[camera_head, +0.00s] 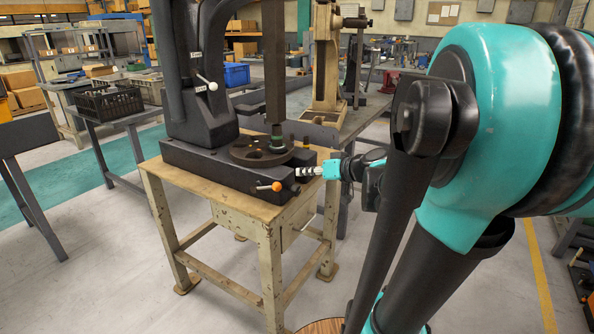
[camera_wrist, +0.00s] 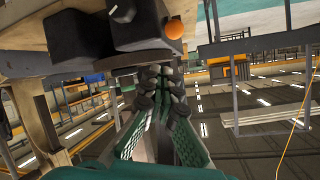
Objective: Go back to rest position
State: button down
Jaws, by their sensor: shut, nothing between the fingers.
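My gripper (camera_head: 304,171) reaches in from the right at the front right end of the black arbor press base (camera_head: 205,168). In the wrist view, its fingertips (camera_wrist: 161,80) are together with nothing visible between them. They appear close to the dark press base (camera_wrist: 140,35); I cannot tell whether they touch it. An orange knob (camera_head: 277,186) sticks out of the base just left of the fingers, and it also shows in the wrist view (camera_wrist: 174,29). A round plate (camera_head: 262,150) sits on the base under the vertical ram (camera_head: 274,70).
The press stands on a worn wooden table (camera_head: 210,191). A lever with a white knob (camera_head: 212,86) is on its column. Behind are a black crate (camera_head: 108,102) on a bench, a blue bin (camera_head: 236,75) and a beige press (camera_head: 325,60). The floor (camera_head: 90,270) at front left is clear.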

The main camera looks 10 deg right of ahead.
jog(key=shift+s+d, duration=0.15)
jog(key=s+f+m+g+h, duration=0.1)
jog(key=s+f+g+h, duration=0.3)
jog(key=s+f, duration=0.7)
jog(key=s+d+f+m+g+h, duration=0.2)
jog(key=s+d+f+h, duration=0.3)
jog(key=f, duration=0.4)
jog(key=shift+s+d+f+m, duration=0.25)
jog(key=shift+s+d+m, duration=0.35)
jog(key=shift+d, duration=0.5)
